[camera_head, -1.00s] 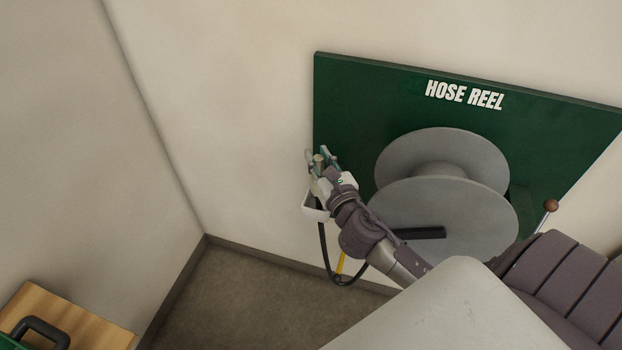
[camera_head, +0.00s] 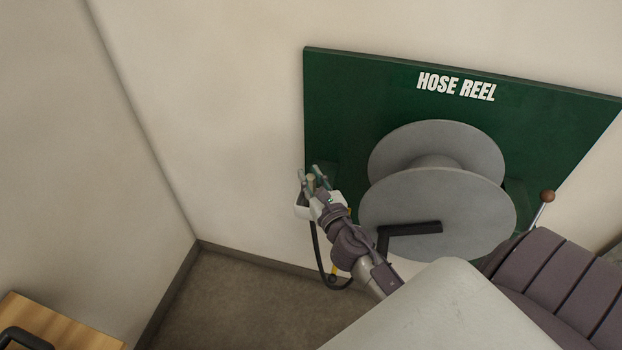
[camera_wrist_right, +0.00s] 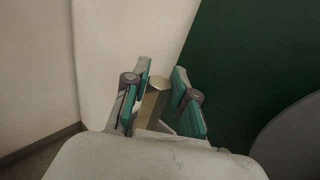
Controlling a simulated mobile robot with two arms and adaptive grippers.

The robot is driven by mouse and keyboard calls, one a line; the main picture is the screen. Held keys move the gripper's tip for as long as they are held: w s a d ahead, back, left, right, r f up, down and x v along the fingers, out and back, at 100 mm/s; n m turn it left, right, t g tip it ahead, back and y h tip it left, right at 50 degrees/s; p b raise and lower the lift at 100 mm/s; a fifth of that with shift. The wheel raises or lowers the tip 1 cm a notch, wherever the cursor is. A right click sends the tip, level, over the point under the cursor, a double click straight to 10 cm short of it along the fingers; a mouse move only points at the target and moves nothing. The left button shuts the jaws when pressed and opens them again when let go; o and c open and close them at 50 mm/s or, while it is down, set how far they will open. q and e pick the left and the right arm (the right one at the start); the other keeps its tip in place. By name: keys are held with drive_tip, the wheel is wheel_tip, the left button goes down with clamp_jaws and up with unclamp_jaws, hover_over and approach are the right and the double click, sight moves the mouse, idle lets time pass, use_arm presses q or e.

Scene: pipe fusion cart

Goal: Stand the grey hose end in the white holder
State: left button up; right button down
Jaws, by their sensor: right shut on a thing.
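My right gripper (camera_head: 313,178) is shut on the grey hose end, beside the left edge of the green board. A brass-coloured tip of the hose end (camera_wrist_right: 153,101) shows between the fingers in the right wrist view; its grey part is mostly hidden. The white holder (camera_head: 301,212) is at the wall, just below and partly behind the gripper. I cannot tell whether the hose end is inside it. A black hose (camera_head: 316,248) hangs in a loop below. My left gripper is not in view.
A grey hose reel (camera_head: 430,205) with a black crank is mounted on the green board (camera_head: 340,100) to the right of the gripper. A wooden surface (camera_head: 50,328) stands at the lower left. The wall left of the holder is bare.

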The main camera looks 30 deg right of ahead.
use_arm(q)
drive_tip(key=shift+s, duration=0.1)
use_arm(e)
drive_tip(key=shift+r, duration=0.1)
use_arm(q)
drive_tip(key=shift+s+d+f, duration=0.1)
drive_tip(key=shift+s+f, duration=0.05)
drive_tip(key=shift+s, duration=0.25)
use_arm(e)
drive_tip(key=c, duration=0.9)
unclamp_jaws()
drive_tip(key=shift+c, duration=0.2)
use_arm(q)
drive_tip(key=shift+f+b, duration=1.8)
drive_tip(key=shift+b, duration=0.15)
use_arm(e)
drive_tip(key=v, duration=1.2)
